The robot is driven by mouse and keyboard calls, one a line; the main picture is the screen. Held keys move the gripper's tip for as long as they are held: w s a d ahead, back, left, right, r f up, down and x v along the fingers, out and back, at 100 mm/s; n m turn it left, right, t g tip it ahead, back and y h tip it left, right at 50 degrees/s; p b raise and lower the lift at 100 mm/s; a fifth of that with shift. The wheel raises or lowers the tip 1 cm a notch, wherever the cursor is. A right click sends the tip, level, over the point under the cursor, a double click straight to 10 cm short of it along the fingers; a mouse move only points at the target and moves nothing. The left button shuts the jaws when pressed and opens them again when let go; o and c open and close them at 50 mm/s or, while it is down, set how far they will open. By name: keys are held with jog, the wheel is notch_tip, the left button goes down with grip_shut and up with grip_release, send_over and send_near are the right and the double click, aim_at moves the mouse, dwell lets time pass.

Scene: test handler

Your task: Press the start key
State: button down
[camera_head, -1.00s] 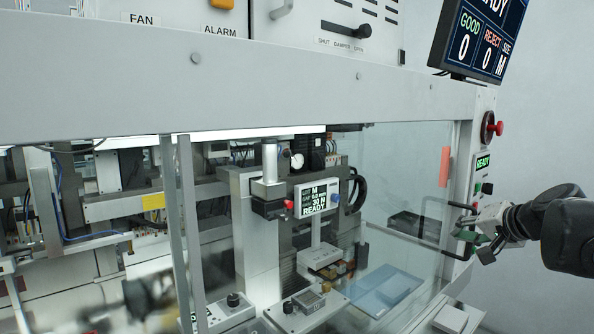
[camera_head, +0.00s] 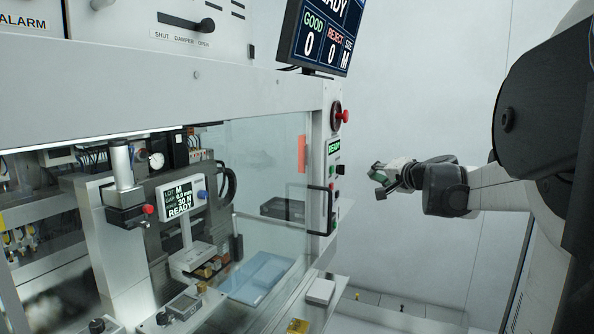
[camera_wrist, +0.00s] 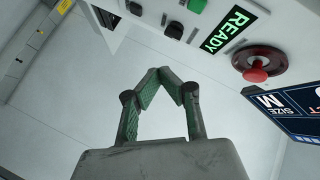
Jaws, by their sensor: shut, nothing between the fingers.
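The control panel on the machine's right post carries a lit READY display (camera_head: 334,148), with a small green key and a black key (camera_head: 339,170) below it. In the wrist view, the green key (camera_wrist: 197,5) is at the top edge beside the READY display (camera_wrist: 228,28), and a black key (camera_wrist: 174,30) is next to it. No key lettering is readable. My gripper (camera_head: 376,181) is to the right of the panel and apart from it. In the wrist view its green-padded fingertips (camera_wrist: 158,76) meet, with nothing between them.
A red mushroom button (camera_head: 342,116) stands out above the READY display. A dark door handle (camera_head: 328,209) is below the keys, on the glass front. A status monitor (camera_head: 318,38) hangs above. The space between my gripper and the panel looks clear.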

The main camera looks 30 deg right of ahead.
aim_at(332, 170)
jog(key=shift+w, duration=0.1)
jog(key=w+a, duration=0.5)
jog(key=w, duration=0.2)
dwell(0.4)
jog(key=shift+w+a, duration=0.1)
jog(key=shift+w, duration=0.15)
dwell(1.2)
jog(key=shift+w+a, duration=0.1)
jog(key=shift+w, duration=0.1)
